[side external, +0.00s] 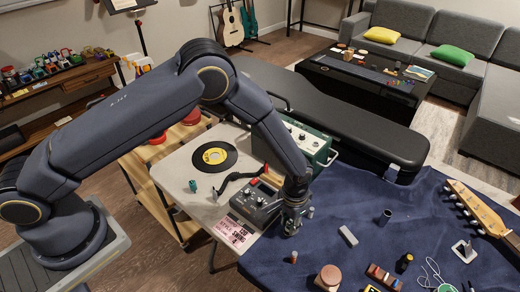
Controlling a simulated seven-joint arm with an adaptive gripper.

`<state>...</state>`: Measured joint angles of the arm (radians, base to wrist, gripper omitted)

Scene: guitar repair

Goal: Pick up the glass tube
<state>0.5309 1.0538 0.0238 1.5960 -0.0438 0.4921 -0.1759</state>
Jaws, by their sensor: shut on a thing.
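My gripper (291,228) points down over the left part of the blue cloth (335,205), beside the grey pedal. Its fingers are shut on a small, pale, upright thing that appears to be the glass tube. The fingers cover most of it, and its clear surface is hard to tell from the grey metal. I cannot tell whether its lower end touches the cloth.
A grey pedal (254,206) stands close left of my gripper; a green amplifier (303,142) stands behind. On the cloth are a pale block (348,236), a dark cylinder (385,217), a round jar (328,276) and a guitar headstock (477,209). Bare cloth lies between them.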

